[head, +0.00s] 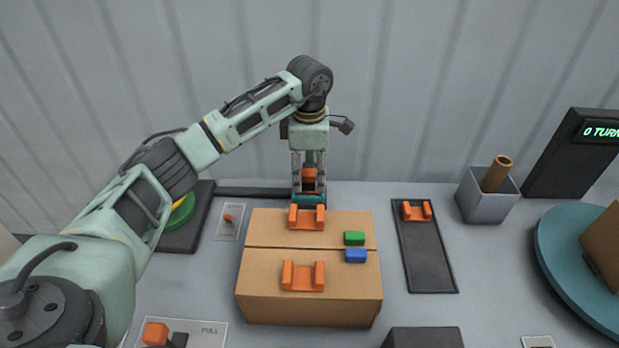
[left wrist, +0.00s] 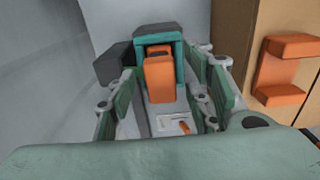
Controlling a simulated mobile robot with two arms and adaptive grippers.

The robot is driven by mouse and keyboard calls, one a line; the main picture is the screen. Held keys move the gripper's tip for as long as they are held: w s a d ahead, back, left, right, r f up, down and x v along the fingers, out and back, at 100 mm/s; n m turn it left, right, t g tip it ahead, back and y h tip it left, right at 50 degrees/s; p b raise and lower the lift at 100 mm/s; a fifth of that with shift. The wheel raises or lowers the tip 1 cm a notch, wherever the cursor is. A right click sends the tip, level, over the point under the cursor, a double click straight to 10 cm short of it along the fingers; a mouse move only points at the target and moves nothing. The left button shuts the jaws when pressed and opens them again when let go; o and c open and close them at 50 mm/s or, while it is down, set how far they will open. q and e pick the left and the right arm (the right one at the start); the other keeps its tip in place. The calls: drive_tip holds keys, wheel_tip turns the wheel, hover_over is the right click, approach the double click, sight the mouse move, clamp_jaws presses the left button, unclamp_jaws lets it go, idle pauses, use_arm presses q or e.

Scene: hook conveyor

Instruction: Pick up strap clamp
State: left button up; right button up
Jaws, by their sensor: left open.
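What looks like the strap clamp, a teal frame with an orange block, stands behind the cardboard box in the head view (head: 309,201). In the left wrist view its orange block (left wrist: 160,78) sits between my finger pads, with the teal frame around and behind it. My left gripper (head: 309,178) points down over it, open, one finger on each side. I see a gap beside the orange block in the left wrist view (left wrist: 162,100). The clamp's lower part is partly hidden by the box in the head view. My right gripper is not in view.
The cardboard box (head: 262,306) bears orange brackets (head: 303,276), a green block (head: 354,238) and a blue block (head: 356,256). A dark tray (head: 429,265) with an orange bracket, a grey cup (head: 483,209) and a teal turntable (head: 570,275) stand to the right.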

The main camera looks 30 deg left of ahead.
use_arm(q)
drive_tip(key=shift+f, duration=0.45)
clamp_jaws()
